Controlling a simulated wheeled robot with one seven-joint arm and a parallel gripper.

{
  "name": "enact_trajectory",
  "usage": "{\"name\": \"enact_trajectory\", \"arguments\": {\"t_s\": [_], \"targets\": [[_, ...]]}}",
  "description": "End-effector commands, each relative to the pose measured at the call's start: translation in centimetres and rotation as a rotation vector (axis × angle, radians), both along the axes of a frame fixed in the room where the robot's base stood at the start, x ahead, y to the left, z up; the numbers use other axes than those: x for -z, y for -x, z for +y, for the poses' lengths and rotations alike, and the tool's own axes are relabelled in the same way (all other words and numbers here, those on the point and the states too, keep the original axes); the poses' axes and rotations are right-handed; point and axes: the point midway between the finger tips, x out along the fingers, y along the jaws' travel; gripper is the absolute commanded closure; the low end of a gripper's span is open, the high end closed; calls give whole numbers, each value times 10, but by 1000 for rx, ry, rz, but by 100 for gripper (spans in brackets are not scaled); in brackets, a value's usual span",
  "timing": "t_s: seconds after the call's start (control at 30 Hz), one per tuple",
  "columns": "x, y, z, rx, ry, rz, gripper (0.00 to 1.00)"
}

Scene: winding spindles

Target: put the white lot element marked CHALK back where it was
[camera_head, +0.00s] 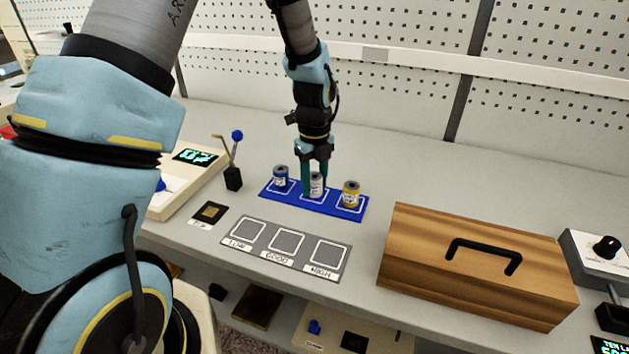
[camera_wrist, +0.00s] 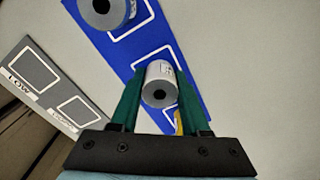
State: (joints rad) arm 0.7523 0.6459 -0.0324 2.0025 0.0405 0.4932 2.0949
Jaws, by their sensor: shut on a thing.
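The white lot element (camera_head: 316,184) is a small white spool with a label, at the middle square of the blue mat (camera_head: 273,198). My gripper (camera_head: 315,178) points down with its fingers on both sides of it, shut on it. In the wrist view the white element (camera_wrist: 160,84) sits between the two green fingers (camera_wrist: 159,95), its dark hole facing the camera. Whether its base touches the mat is hard to tell. A blue element (camera_head: 280,176) stands on the left square and a yellow element (camera_head: 350,194) on the right square. The label text is too small to read.
A grey plate (camera_head: 258,257) with LOW, GOOD and HIGH squares, all empty, lies in front of the mat. A wooden box (camera_head: 478,265) with a black handle stands at right. A scale-like device (camera_head: 185,185) and small lever stand (camera_head: 233,178) are at left.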

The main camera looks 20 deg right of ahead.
Motion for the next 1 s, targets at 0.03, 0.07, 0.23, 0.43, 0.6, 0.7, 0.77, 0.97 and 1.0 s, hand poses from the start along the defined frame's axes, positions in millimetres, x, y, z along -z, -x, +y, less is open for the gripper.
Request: {"name": "enact_trajectory", "arguments": {"t_s": [0.03, 0.07, 0.23, 0.43, 0.6, 0.7, 0.77, 0.97, 1.0], "targets": [[3, 0, 0, 0, 0, 0, 100], [2, 0, 0, 0, 0, 0, 51], [1, 0, 0, 0, 0, 0, 32], [1, 0, 0, 0, 0, 0, 24], [-3, 0, 0, 0, 0, 0, 24], [-10, -1, 0, -1, 2, 0, 24], [-20, -1, -1, 0, 4, -3, 24], [-62, -2, -1, -1, 5, -4, 24], [-70, -2, -1, -1, 4, -4, 24]]}}
